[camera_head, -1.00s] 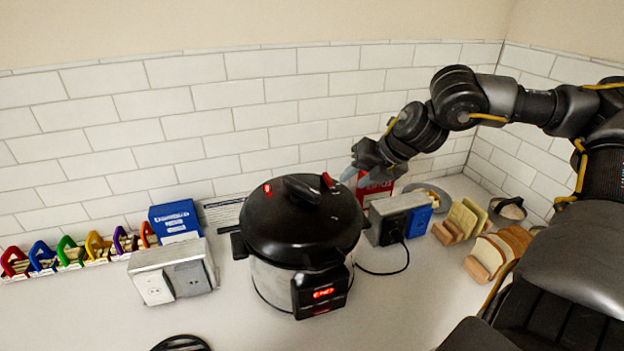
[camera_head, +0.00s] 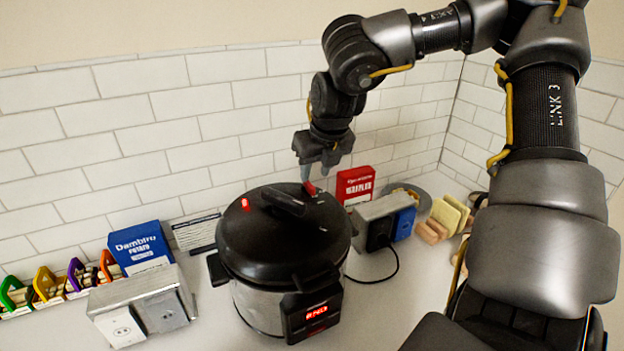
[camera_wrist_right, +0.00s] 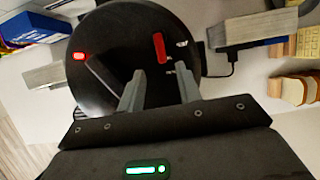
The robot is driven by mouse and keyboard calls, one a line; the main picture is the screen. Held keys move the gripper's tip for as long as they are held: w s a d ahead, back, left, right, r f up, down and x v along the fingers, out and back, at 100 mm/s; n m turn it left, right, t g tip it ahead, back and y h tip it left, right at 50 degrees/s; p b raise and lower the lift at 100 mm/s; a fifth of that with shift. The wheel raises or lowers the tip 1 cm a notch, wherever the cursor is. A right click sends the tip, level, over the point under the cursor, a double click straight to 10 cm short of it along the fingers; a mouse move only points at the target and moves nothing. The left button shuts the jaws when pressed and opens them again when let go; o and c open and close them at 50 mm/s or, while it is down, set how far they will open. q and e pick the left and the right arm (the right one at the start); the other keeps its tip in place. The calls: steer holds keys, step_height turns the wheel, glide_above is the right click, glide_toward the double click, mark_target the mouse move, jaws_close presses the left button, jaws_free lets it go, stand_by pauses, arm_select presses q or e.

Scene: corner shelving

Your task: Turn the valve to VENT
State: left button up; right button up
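The pressure cooker (camera_head: 262,295) stands upright on the counter, with a black lid (camera_head: 255,245) on it. The valve is a small red lever (camera_head: 310,188) near the lid's back edge. In the right wrist view the red valve (camera_wrist_right: 159,47) lies ahead of the fingertips, with small white lettering beside it that I cannot read. My right gripper (camera_head: 313,174) points down just above the valve. In the wrist view its two fingers (camera_wrist_right: 160,82) are apart with nothing between them. Whether a finger touches the valve is unclear. My left gripper is not in view.
A black lid handle (camera_head: 283,200) stands close beside the valve, and a red indicator (camera_head: 245,204) is at the lid's left. A red box (camera_head: 355,186) and a grey outlet box (camera_head: 377,222) stand to the right. A blue box (camera_head: 139,246) is at left.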

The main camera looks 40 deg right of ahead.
mark_target(312, 187)
steer(key=p+x, duration=0.1)
steer(key=x, duration=0.3)
steer(key=shift+d, duration=0.2)
steer(key=shift+w+f, duration=0.2)
steer(key=shift+f, duration=0.55)
jaws_close()
